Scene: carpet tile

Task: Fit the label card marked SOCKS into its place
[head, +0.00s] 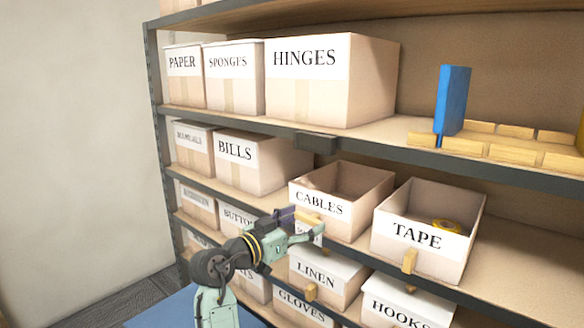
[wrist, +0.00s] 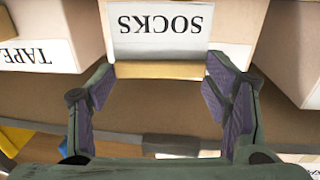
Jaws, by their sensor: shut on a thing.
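The SOCKS card (wrist: 160,30) is white with black letters, upside down in the wrist view. A tan wooden strip (wrist: 160,70) runs along its edge, between my fingers. My gripper (wrist: 163,88) is shut on this card, with purple pads at both ends of the strip. In the head view my gripper (head: 300,220) is just in front of the CABLES box (head: 345,188), and part of the card (head: 310,234) shows below that box's label. The card looks roughly level. Whether it touches the box or shelf, and its slot, I cannot tell.
The TAPE box (head: 425,225) stands right of the CABLES box. The LINEN box (head: 325,272) and HOOKS box (head: 405,300) sit on the shelf below. A blue upright panel (head: 453,100) and wooden blocks (head: 513,153) are on the shelf above, where a dark bracket (head: 316,142) juts out.

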